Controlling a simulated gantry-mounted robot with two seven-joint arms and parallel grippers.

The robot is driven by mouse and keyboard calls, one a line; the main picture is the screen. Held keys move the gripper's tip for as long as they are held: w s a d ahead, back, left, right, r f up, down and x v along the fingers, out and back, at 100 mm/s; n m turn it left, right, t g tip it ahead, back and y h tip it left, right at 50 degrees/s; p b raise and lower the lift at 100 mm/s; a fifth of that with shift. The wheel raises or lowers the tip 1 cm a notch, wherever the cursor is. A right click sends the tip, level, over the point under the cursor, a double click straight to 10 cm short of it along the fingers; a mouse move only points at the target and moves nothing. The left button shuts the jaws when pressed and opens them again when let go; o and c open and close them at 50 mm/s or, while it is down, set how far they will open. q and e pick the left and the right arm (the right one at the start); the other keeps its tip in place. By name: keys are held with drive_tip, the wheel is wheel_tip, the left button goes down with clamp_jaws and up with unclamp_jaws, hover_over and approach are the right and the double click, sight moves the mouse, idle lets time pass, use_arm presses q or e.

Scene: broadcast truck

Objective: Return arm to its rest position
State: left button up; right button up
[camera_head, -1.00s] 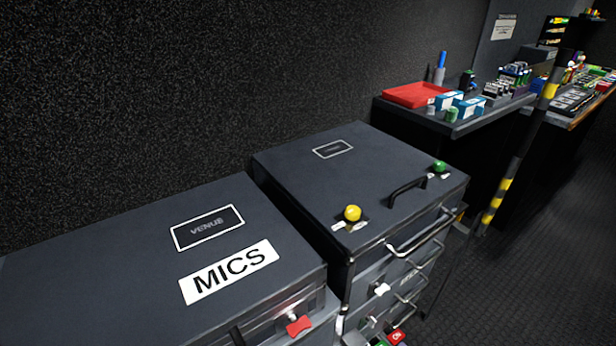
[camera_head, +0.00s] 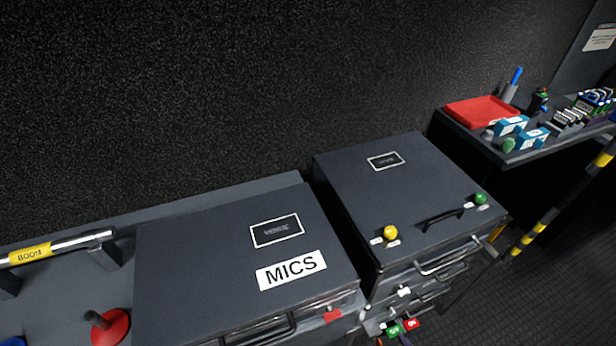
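Neither of my arms nor either gripper shows in the head view, so I cannot see their pose or whether they hold anything. In front of me is a dark case labelled MICS (camera_head: 240,240) with a closed lid. To its right is a second dark case with drawers (camera_head: 405,195). It carries a yellow knob (camera_head: 390,232), a green knob (camera_head: 481,198) and a black handle (camera_head: 443,219) on top.
A side table at the right holds a red tray (camera_head: 480,111), blue-and-white boxes (camera_head: 533,139) and several small devices. A yellow-and-black striped pole (camera_head: 535,233) stands before it. At the left are a BOOM pole (camera_head: 55,247) and a red disc-based object (camera_head: 112,326). Dark floor is clear at lower right.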

drive_tip(key=s+d+r+m+g+p, duration=0.1)
drive_tip(key=s+r+m+g+p, duration=0.2)
drive_tip(key=s+r+g, duration=0.5)
use_arm(q)
wheel_tip(320, 180, up, 38)
drive_tip(key=p, duration=3.5)
use_arm(e)
wheel_tip(320, 180, up, 33)
drive_tip(key=s+t, duration=0.2)
use_arm(q)
wheel_tip(320, 180, down, 75)
drive_tip(key=b, duration=7.5)
use_arm(e)
wheel_tip(320, 180, down, 74)
drive_tip(key=shift+w+f+h, duration=0.15)
drive_tip(key=shift+f+h, duration=0.1)
drive_tip(key=shift+h, duration=0.05)
use_arm(q)
drive_tip(key=shift+d, duration=0.1)
drive_tip(key=shift+c, duration=0.2)
